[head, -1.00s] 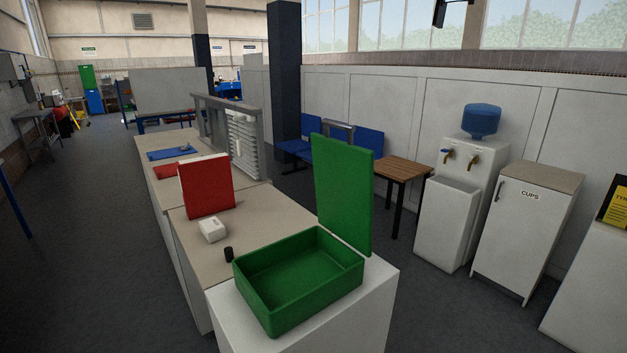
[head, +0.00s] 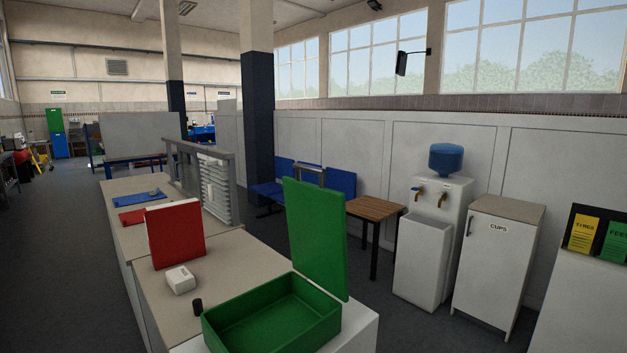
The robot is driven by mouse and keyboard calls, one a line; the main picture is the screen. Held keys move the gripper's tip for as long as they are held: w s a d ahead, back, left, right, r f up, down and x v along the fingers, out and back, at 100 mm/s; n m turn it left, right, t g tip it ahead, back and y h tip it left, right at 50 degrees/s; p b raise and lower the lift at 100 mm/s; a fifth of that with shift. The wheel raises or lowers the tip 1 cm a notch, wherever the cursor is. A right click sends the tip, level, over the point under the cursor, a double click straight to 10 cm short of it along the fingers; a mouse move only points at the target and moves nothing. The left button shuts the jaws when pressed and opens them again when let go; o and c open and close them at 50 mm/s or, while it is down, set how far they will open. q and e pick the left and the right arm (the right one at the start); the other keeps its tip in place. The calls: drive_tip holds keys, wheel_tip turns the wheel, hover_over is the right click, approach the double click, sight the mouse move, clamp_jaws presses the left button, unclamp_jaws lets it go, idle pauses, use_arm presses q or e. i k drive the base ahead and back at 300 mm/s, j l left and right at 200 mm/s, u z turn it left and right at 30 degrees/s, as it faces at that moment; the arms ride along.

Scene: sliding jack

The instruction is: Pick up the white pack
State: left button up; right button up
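A small white pack (head: 180,280) sits on the beige bench top, just in front of an upright red panel (head: 176,235). A small black cylinder (head: 197,307) stands on the bench to its right and nearer. An open green box (head: 272,318) with its green lid (head: 316,238) upright behind it stands on a white block to the right of the pack. The box looks empty inside, though its near edge is cut off by the frame. Neither of my grippers shows in the head view.
The bench (head: 235,258) runs away to the left, with a blue mat (head: 139,198) and a grey rack (head: 203,180) farther along. A wooden table (head: 375,209), a water dispenser (head: 436,240) and a cups cabinet (head: 494,265) stand to the right. Grey floor is clear between.

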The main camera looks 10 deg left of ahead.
sight(179, 280)
drive_tip(key=i+j+z, duration=0.3)
drive_tip(key=j, duration=1.4)
drive_tip(key=j+z, duration=0.3)
drive_tip(key=j, duration=1.45)
